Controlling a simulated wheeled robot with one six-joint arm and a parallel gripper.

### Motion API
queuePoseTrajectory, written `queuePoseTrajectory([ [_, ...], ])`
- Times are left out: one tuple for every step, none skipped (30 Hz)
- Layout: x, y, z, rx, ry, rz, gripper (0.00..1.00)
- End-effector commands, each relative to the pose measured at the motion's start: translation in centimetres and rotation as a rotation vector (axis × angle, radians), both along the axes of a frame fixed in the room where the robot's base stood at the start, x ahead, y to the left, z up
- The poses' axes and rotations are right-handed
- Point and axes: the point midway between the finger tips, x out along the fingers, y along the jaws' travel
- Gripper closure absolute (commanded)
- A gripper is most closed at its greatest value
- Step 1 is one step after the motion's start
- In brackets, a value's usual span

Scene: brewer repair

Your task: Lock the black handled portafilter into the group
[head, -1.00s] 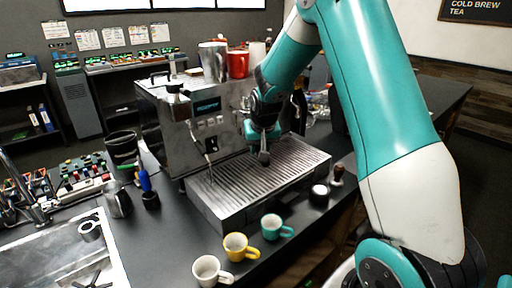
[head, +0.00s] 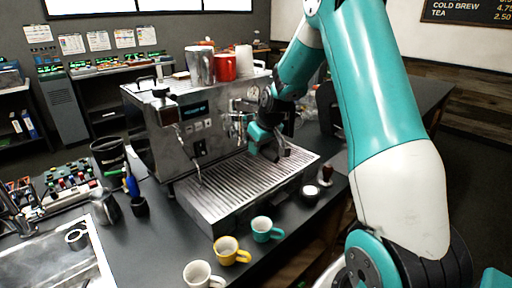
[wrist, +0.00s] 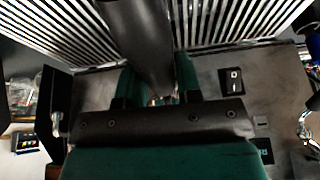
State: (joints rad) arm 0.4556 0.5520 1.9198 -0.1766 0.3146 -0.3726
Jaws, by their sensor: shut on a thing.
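My gripper (head: 266,142) is at the front of the steel espresso machine (head: 180,135), above the drip tray (head: 235,190). In the wrist view its teal fingers (wrist: 156,92) are shut on the black handle of the portafilter (wrist: 140,40). The handle sticks out from the fingers over the slatted tray. The portafilter's basket end is hidden behind my gripper. The group (head: 237,125) shows only in part, just left of my gripper. I cannot tell whether the portafilter is seated in it.
White (head: 202,275), yellow (head: 229,250) and teal (head: 264,229) cups stand on the counter before the tray. A steel pitcher (head: 200,66) and red mug (head: 226,67) sit on the machine.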

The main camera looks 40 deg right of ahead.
Motion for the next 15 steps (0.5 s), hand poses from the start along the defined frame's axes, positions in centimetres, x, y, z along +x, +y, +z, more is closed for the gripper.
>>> queuePoseTrajectory([
  [0.12,-0.35,0.22,-0.001,-0.005,0.02,1.0],
  [0.1,-0.43,0.2,-0.001,-0.005,0.031,1.0],
  [0.08,-0.52,0.2,-0.001,-0.004,0.043,1.0],
  [0.09,-0.55,0.19,-0.001,-0.004,0.048,1.0],
  [0.09,-0.54,0.19,-0.001,-0.004,0.05,1.0],
  [0.09,-0.53,0.18,-0.001,-0.004,0.051,1.0],
  [0.09,-0.51,0.18,-0.001,-0.004,0.051,1.0],
  [0.09,-0.51,0.18,-0.001,-0.004,0.051,1.0],
  [0.09,-0.5,0.18,-0.001,-0.004,0.051,1.0],
  [0.09,-0.49,0.18,-0.001,-0.004,0.051,0.63],
  [0.09,-0.49,0.18,-0.001,-0.004,0.05,0.56],
  [0.09,-0.48,0.16,-0.001,-0.004,0.05,0.47],
  [0.08,-0.47,0.15,-0.001,-0.003,0.05,0.4],
  [0.07,-0.47,0.14,-0.001,-0.003,0.05,0.38],
  [0.06,-0.46,0.12,-0.001,-0.003,0.05,0.38],
])
